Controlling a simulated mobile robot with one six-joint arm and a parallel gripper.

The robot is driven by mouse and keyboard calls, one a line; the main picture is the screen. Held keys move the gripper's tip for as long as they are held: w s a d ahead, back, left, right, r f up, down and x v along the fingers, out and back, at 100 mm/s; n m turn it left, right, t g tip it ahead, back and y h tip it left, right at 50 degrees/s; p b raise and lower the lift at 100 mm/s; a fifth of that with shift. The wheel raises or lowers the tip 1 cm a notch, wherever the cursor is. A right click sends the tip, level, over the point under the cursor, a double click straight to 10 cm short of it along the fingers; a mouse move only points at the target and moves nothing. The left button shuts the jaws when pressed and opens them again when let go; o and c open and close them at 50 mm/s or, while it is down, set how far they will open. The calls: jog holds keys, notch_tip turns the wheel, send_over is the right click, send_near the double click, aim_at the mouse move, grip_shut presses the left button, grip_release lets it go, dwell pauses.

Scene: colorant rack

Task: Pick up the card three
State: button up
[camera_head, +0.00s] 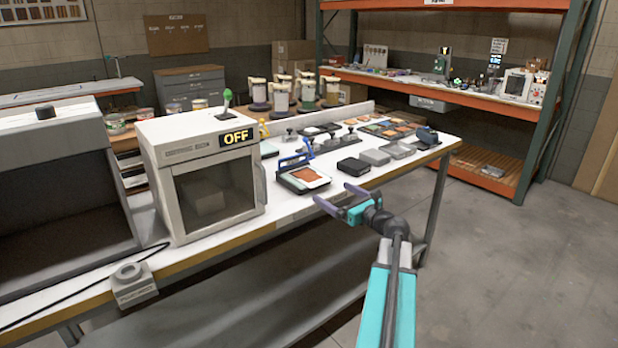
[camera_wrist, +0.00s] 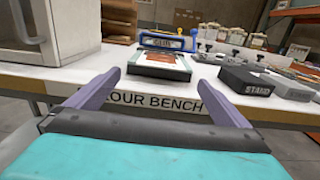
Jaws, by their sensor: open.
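A white card with an orange-brown patch (camera_head: 307,177) lies on a dark stand with a blue frame (camera_head: 290,162) near the front edge of the bench. The card (camera_wrist: 160,59) also shows in the wrist view, straight ahead between the fingers. I cannot read a number on it, so I cannot tell whether it is card three. Several coloured cards (camera_head: 385,127) lie farther back on the bench, too small to read. My gripper (camera_head: 339,199) is open and empty, just in front of the bench edge, apart from the card.
The white bench (camera_head: 235,233) has a box marked OFF (camera_head: 205,170) on the left. Dark and grey blocks (camera_head: 353,166) sit right of the blue-framed stand, one labelled STAND (camera_wrist: 250,80) in the wrist view. Several jars (camera_head: 280,97) stand behind. The floor at right is clear.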

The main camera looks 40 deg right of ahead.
aim_at(325, 196)
jog(key=shift+w, duration=0.2)
jog(key=shift+w+d+r+p, duration=0.15)
jog(key=shift+w+r, duration=0.05)
jog(key=shift+w, duration=0.8)
jog(key=shift+w+d+r+p, duration=0.15)
jog(key=shift+w, duration=1.35)
jog(key=c, duration=1.1)
jog(key=shift+r, duration=0.15)
